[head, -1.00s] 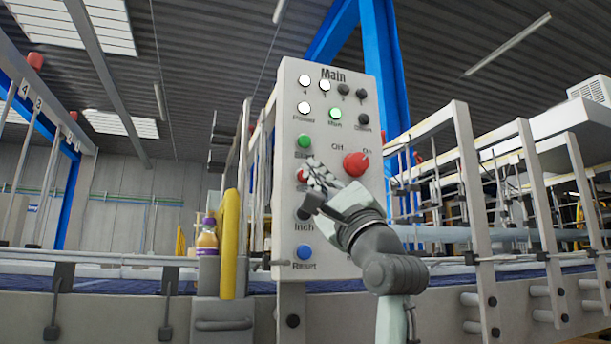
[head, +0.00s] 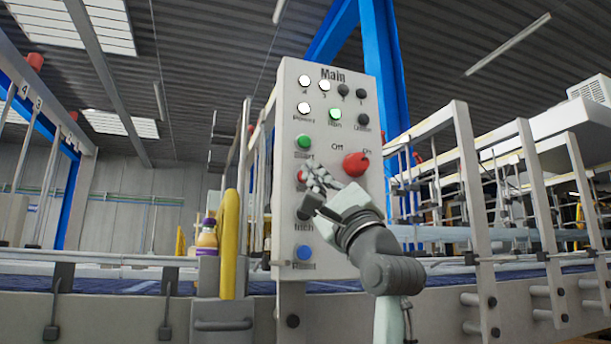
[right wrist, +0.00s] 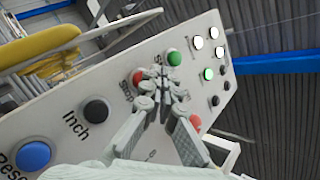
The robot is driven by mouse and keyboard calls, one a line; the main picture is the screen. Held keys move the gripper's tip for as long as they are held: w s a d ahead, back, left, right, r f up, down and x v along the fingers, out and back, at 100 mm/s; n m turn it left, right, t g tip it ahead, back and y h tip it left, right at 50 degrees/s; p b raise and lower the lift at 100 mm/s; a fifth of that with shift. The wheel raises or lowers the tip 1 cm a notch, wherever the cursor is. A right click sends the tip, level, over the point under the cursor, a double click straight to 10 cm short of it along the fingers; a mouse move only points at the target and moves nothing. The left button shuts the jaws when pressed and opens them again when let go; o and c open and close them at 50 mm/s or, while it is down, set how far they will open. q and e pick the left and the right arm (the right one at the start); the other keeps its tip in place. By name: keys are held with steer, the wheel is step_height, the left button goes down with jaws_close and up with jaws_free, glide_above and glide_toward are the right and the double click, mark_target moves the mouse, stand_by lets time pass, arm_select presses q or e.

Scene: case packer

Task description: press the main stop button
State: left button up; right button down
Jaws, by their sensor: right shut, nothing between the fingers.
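The main control panel (head: 320,235) stands upright ahead of me. Its red stop button (head: 301,175) shows at the panel's left side, partly covered by my right gripper (head: 312,180). In the right wrist view the red button (right wrist: 138,77) beside the word "Stop" peeks out next to the fingertips (right wrist: 158,80). My right gripper is shut and empty, its tips in front of the panel by the stop button. I cannot tell if they touch it. My left gripper is not in view.
A green start button (head: 303,142) sits just above the stop button. The black inch button (head: 302,213) and blue reset button (head: 303,252) are below. A red rotary switch (head: 356,164) is to the right. The green run lamp (head: 335,113) is lit.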

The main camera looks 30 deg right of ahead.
steer(key=shift+w, duration=0.1)
stand_by(0.5)
steer(key=shift+w+d, duration=0.1)
steer(key=shift+w, duration=0.2)
steer(key=shift+w+d+p, duration=0.1)
steer(key=shift+w+p, duration=0.2)
steer(key=shift+w, duration=0.25)
stand_by(0.6)
steer(key=shift+s, duration=0.1)
steer(key=shift+s+a, duration=0.2)
steer(key=shift+s, duration=0.6)
steer(key=s, duration=0.2)
steer(key=s+a+p, duration=0.1)
steer(key=s, duration=0.2)
steer(key=shift+a, duration=0.1)
stand_by(0.8)
